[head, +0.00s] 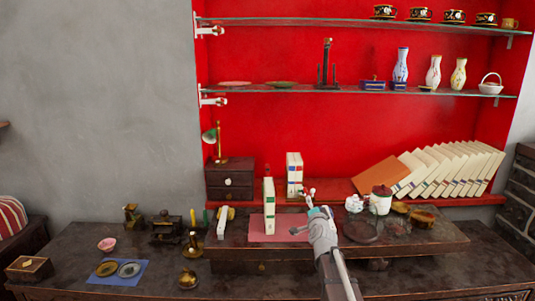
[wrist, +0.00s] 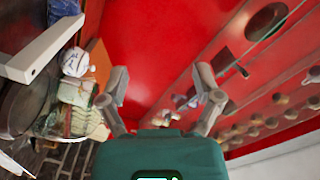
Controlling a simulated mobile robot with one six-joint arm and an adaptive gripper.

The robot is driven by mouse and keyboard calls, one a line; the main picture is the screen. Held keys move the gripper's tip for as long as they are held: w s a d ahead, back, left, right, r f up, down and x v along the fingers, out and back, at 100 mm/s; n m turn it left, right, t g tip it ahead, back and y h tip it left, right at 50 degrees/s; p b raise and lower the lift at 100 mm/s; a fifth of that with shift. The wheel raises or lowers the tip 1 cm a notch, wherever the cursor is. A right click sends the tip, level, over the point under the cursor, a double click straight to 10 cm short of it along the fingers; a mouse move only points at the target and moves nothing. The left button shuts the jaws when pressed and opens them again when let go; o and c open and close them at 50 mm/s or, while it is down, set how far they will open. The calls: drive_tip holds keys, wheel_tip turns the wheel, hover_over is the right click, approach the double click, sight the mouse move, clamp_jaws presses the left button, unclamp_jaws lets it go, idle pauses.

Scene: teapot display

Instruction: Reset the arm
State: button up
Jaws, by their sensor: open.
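My gripper (wrist: 160,84) is open and empty in the wrist view, its two grey fingers spread apart against the red wall. The wrist view is turned on its side and looks toward the wall and shelves. In the head view my arm comes up from the bottom edge, right of centre, over the dark sideboard (head: 70,270). Its end is in front of the raised board (head: 235,240), close to the pink mat (head: 262,228). The fingers are too small there to make out clearly.
A standing book (head: 269,205) is left of my arm. A white jar with a red lid (head: 381,203) and a small white pot (head: 354,204) stand to its right. Leaning books (head: 450,168) are behind. Glass shelves (head: 300,92) hold vases and cups above. The grey wall side is open.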

drive_tip(key=s+a+f+n+g+y+b, duration=0.25)
drive_tip(key=s+f+n+g+b, duration=0.5)
drive_tip(key=s+f, duration=0.85)
drive_tip(key=s+d+f+n+g+h+b, duration=0.1)
drive_tip(key=s+f+n+g, duration=0.1)
drive_tip(key=s+f+g, duration=0.55)
drive_tip(key=s+d+f+n+g+h+b, duration=0.25)
drive_tip(key=s+f, duration=0.25)
drive_tip(key=s, duration=0.6)
wheel_tip(320, 180, up, 17)
drive_tip(key=y+p, duration=0.1)
drive_tip(key=p, duration=1.7)
drive_tip(key=shift+a+m, duration=0.3)
